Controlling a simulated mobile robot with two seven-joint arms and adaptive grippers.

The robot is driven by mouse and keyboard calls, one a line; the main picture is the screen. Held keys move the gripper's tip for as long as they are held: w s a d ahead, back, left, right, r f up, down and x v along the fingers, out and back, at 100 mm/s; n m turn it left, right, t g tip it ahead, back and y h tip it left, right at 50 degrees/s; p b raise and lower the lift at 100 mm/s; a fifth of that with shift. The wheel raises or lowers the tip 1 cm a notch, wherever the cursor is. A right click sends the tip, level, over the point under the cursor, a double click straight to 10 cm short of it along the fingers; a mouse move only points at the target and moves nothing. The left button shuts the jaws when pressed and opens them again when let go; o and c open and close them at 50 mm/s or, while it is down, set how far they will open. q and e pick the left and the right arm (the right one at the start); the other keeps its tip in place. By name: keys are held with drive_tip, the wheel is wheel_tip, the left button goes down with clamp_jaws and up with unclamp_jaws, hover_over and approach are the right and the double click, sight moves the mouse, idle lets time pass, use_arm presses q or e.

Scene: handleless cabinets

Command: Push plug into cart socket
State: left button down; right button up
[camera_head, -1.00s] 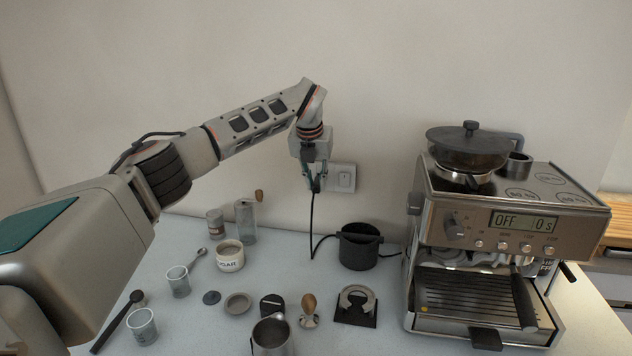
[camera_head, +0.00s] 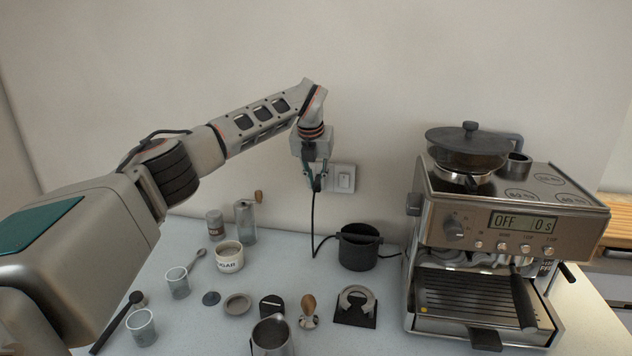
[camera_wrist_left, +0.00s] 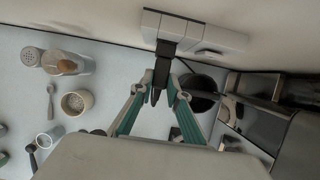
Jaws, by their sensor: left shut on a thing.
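The black plug (camera_wrist_left: 162,68) is between the fingers of my left gripper (camera_head: 317,184), which is shut on it. The gripper also shows in the left wrist view (camera_wrist_left: 157,88), with teal fingers on both sides of the plug. The white wall socket plate (camera_head: 343,178) has a switch on its right half; it shows in the left wrist view too (camera_wrist_left: 222,38). The plug's front end overlaps the left part of the plate in the wrist view; I cannot tell how deep it sits. The black cord (camera_head: 313,222) hangs from the plug to the counter. My right gripper is not in view.
The espresso machine (camera_head: 500,240) stands at the right. A black knock box (camera_head: 358,250) is on the counter below the socket. A sugar jar (camera_head: 230,260), a grinder (camera_head: 246,222), cups and a tamper (camera_head: 308,310) cover the counter's left and front.

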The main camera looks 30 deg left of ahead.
use_arm(q)
drive_tip(key=shift+w+a+r, duration=0.1)
drive_tip(key=shift+w+a, duration=0.15)
drive_tip(key=shift+w, duration=0.7)
drive_tip(key=c, duration=1.8)
unclamp_jaws()
drive_tip(key=shift+w, duration=0.1)
drive_tip(key=shift+c, duration=0.2)
drive_tip(key=v, duration=1.2)
